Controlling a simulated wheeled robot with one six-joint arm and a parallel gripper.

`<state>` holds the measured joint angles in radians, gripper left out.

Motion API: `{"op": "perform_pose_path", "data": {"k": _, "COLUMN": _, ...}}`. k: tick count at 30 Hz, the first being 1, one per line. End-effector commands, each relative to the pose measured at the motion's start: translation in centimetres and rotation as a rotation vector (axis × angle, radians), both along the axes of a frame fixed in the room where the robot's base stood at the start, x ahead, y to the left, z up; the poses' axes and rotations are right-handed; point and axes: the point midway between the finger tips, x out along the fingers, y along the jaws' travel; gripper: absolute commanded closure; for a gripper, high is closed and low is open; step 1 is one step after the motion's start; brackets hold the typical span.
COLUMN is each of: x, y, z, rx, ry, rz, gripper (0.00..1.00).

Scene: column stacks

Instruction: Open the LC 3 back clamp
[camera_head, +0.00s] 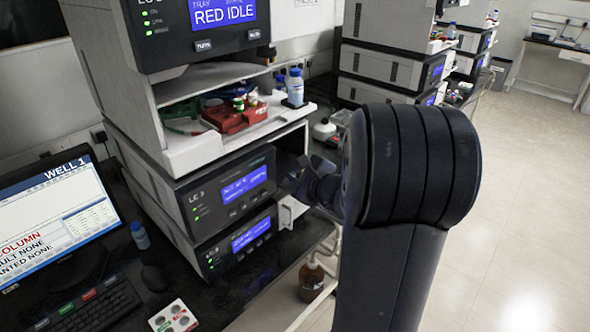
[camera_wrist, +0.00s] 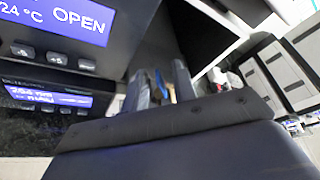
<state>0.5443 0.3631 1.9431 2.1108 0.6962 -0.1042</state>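The LC 3 stack (camera_head: 190,200) stands left of centre in the head view, with LC 3 lettering on its lower units. My gripper (camera_head: 290,178) is at the stack's right side, largely hidden by my own arm. In the wrist view, my gripper (camera_wrist: 162,88) reaches toward a dark open compartment (camera_wrist: 172,42) beside a display (camera_wrist: 75,18) reading OPEN and 24 °C. The fingers stand apart. A small blue and tan part (camera_wrist: 167,88) shows between them; I cannot tell whether they touch it. I cannot make out the back clamp clearly.
A shelf on the stack holds a red block (camera_head: 235,115) and bottles (camera_head: 295,88). A monitor (camera_head: 60,215), a keyboard (camera_head: 95,308) and a button box (camera_head: 174,318) are at left. A brown bottle (camera_head: 311,280) stands below. The floor at right is clear.

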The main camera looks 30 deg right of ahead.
Motion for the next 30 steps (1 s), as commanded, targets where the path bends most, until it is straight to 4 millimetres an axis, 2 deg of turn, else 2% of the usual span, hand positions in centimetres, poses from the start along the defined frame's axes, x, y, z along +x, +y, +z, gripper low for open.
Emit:
{"op": "perform_pose_path", "data": {"k": 4, "x": 0.76, "y": 0.05, "z": -0.25, "rx": 0.001, "ry": 0.001, "rz": 0.000, "gripper": 0.74}}
{"op": "perform_pose_path", "data": {"k": 13, "x": 0.88, "y": 0.05, "z": -0.28, "rx": 0.001, "ry": 0.001, "rz": -0.001, "gripper": 0.74}}
{"op": "perform_pose_path", "data": {"k": 22, "x": 0.86, "y": 0.05, "z": -0.27, "rx": 0.001, "ry": 0.001, "rz": -0.001, "gripper": 0.99}}
{"op": "perform_pose_path", "data": {"k": 30, "x": 0.85, "y": 0.06, "z": -0.28, "rx": 0.001, "ry": 0.001, "rz": -0.001, "gripper": 1.00}}
